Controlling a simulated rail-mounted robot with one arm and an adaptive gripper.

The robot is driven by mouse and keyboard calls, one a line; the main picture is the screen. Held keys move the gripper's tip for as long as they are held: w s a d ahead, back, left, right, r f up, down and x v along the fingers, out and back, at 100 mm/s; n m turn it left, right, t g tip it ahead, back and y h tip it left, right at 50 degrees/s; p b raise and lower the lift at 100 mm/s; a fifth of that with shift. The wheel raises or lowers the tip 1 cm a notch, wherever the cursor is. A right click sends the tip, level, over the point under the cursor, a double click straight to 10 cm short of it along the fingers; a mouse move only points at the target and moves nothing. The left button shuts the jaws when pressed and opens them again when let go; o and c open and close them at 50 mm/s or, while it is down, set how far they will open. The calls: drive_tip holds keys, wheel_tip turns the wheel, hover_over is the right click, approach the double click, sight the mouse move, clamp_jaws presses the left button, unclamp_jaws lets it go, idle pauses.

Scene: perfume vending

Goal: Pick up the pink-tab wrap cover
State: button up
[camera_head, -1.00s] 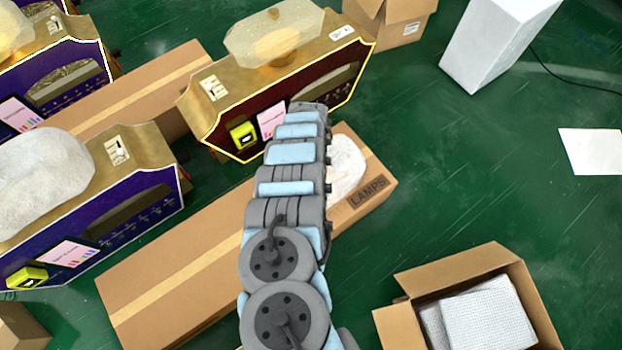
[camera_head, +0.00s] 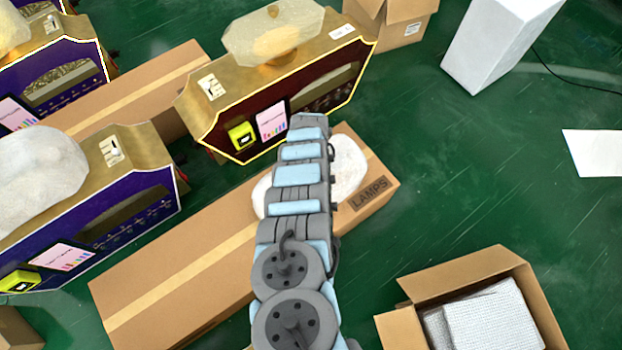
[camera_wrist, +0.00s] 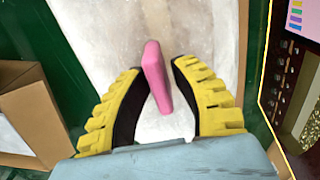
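In the wrist view, a pink tab (camera_wrist: 154,75) stands up from a whitish wrap cover (camera_wrist: 118,25). My gripper (camera_wrist: 158,70) has yellow ribbed fingers with black inner pads, one on each side of the tab. The fingers are apart, with a narrow gap showing between the tab and the right pad; the left pad is very close to the tab, and I cannot tell whether it touches. In the head view, a white rounded wrap (camera_head: 350,168) lies on the box marked LAMPS, partly behind my arm. My gripper and the pink tab are hidden there.
The long LAMPS cardboard box (camera_head: 180,275) lies on the green floor. A dark red and gold machine (camera_head: 290,100) stands just behind it, and a purple one (camera_head: 110,220) at left. An open carton (camera_head: 520,275) with white padding is at lower right. Floor at right is mostly clear.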

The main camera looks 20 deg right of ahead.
clamp_jaws()
wheel_tip(320, 180, up, 4)
drive_tip(key=p, duration=0.3)
drive_tip(key=shift+s, duration=0.1)
drive_tip(key=shift+s+r, duration=0.15)
drive_tip(key=shift+r, duration=0.05)
drive_tip(key=s+a+r+p, duration=0.2)
drive_tip(key=s+r+p, duration=0.6)
drive_tip(key=s, duration=0.5)
drive_tip(key=shift+s+r+p, duration=0.2)
drive_tip(key=shift+r+p, duration=0.1)
drive_tip(key=shift+p, duration=0.2)
